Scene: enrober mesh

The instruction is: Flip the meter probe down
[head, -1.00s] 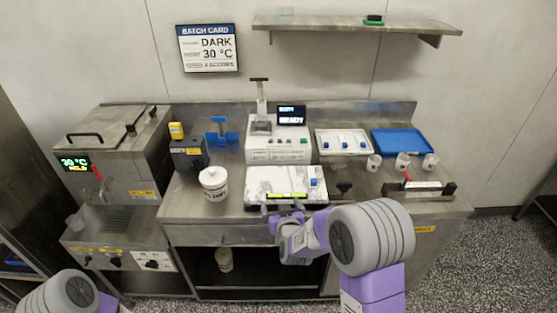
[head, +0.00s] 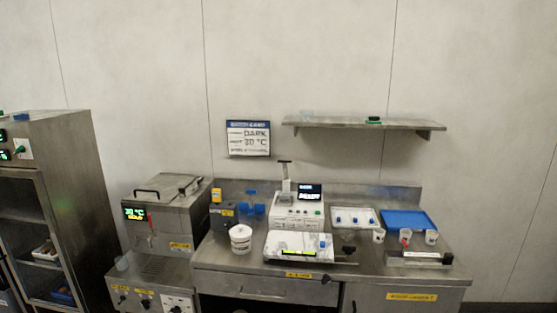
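The white meter (head: 298,212) stands on the steel counter, towards the back wall, with a small lit dark screen (head: 310,192). The meter probe appears to be the grey upright arm (head: 285,178) with a dark crosspiece on top. It rises from the left part of the meter and stands up, not folded down. Neither of my grippers is in view.
A marble-topped white unit (head: 298,246) sits in front of the meter, and a white tub (head: 240,239) is at its left. A white tray (head: 355,219), a blue tray (head: 406,221) and several cups stand at the right. A shelf (head: 364,123) hangs above.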

